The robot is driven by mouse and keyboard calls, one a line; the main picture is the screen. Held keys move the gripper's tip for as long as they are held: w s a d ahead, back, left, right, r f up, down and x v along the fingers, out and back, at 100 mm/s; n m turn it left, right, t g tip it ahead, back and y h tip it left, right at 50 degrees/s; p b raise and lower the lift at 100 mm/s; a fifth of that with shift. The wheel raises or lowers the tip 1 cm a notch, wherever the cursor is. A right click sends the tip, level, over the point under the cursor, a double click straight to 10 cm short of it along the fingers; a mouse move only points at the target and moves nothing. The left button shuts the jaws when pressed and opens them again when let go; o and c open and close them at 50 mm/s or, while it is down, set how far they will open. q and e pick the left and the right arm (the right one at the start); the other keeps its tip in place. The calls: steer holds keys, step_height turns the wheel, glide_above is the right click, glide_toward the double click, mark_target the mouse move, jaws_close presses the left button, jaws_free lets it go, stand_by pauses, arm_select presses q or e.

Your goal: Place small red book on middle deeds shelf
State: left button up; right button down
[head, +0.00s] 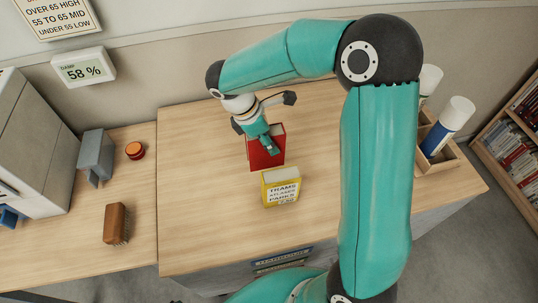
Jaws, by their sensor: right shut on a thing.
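The small red book (268,158) stands upright near the middle of the wooden table (200,200). My right gripper (262,140) reaches down from the far side and is shut on the red book's upper part. The gripper hides part of the book's top, and I cannot tell whether the book's bottom touches the table. My left gripper is not in view. The middle deeds shelf cannot be made out in this view.
A yellow book (281,187) stands just in front of the red book. A wooden rack (440,165) with rolled tubes is at the right. A brush (117,224), a grey bookend (96,157) and a red-orange tin (135,150) sit at the left. A bookcase (490,140) stands far right.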

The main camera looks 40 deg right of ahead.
mark_target(270, 156)
steer(key=shift+s+f, duration=0.1)
steer(key=shift+f, duration=3.35)
steer(key=c, duration=0.7)
jaws_free()
steer(key=shift+o, duration=0.2)
